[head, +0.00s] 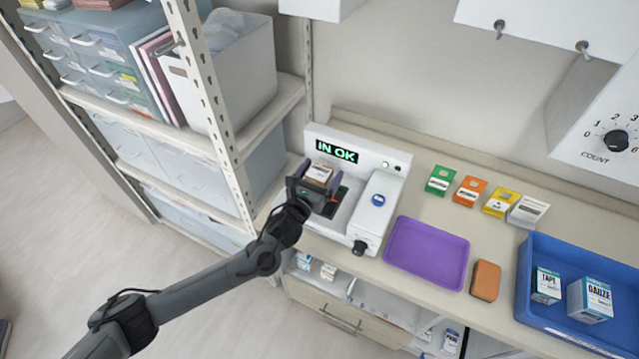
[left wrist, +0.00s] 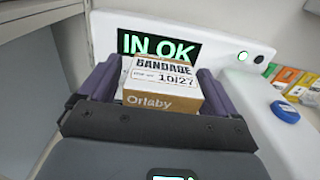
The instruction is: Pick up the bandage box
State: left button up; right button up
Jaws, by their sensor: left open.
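The bandage box (head: 320,173) is small, brown and white, at the white machine (head: 378,156) with the green "IN OK" display. In the left wrist view the box (left wrist: 160,98) shows the words BANDAGE, 10/27 and Ortaby. My left gripper (head: 317,181) is open, with its purple-grey fingers on either side of the box. Any contact between fingers and box is too fine to tell. The gripper hides the box's lower part and what lies under it. My right gripper is not in view.
A purple tray (head: 428,254), an orange-brown block (head: 485,281) and several small coloured boxes (head: 470,191) are on the counter right of the machine. A blue bin (head: 534,297) holds tape and gauze boxes. A shelf post (head: 215,110) stands close left of the gripper.

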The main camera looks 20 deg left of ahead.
pick_arm(q)
jog(key=shift+w+d, duration=0.1)
jog(key=shift+w, duration=0.4)
jog(key=c, duration=1.1)
jog(key=shift+c, duration=0.5)
jog(key=shift+r, duration=0.1)
